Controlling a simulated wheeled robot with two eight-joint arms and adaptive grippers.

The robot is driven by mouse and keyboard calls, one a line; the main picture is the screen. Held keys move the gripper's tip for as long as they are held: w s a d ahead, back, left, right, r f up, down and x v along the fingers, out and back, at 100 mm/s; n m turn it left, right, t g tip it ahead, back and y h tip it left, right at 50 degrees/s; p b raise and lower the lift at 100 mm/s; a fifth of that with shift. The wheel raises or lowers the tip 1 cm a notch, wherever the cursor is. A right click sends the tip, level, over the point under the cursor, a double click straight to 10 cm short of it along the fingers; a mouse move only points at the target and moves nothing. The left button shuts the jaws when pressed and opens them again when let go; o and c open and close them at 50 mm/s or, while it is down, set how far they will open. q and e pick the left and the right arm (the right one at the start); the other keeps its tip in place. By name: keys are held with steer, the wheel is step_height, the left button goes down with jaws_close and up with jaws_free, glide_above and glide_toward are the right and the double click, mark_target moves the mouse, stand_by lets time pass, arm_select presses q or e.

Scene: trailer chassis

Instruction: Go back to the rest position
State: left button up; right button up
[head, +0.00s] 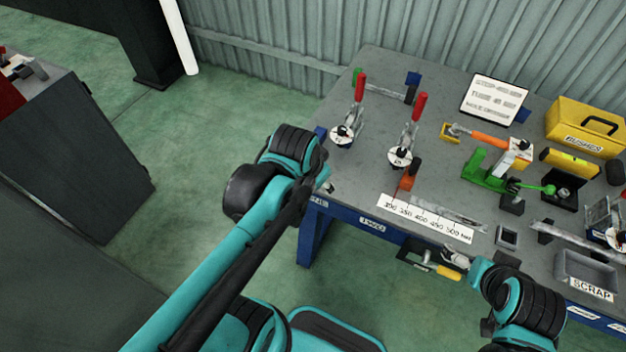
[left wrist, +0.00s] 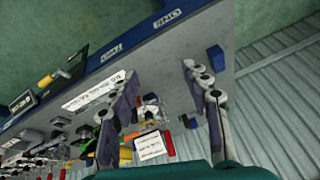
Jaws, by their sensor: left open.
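My left arm reaches in from the left in the head view. Its wrist is beside the left end of the grey workbench (head: 345,185), and its gripper (head: 326,182) is mostly hidden there. In the left wrist view my left gripper (left wrist: 159,72) is open, with both fingers apart and nothing between them. My right gripper (head: 466,263) is at the front edge of the bench, at the lower right of the head view. It is small and partly hidden, so I cannot tell whether it is open or shut.
Two red-handled toggle clamps (head: 358,100) (head: 416,120) stand on the bench. A white length scale (head: 428,218), a green tool (head: 487,172), a yellow case (head: 586,127) and a scrap tray (head: 588,272) are further right. A grey cabinet (head: 80,160) stands at left; green floor (head: 225,110) lies between.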

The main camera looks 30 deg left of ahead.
arm_select(q)
steer(key=shift+s+d+r+n+t, duration=0.1)
steer(key=shift+s+d+n+t, duration=0.45)
steer(key=shift+s+d+n, duration=0.25)
steer(key=shift+s+d+r+n+t, duration=0.1)
steer(key=shift+s+d+n+t, duration=0.5)
steer(key=shift+s+n, duration=0.3)
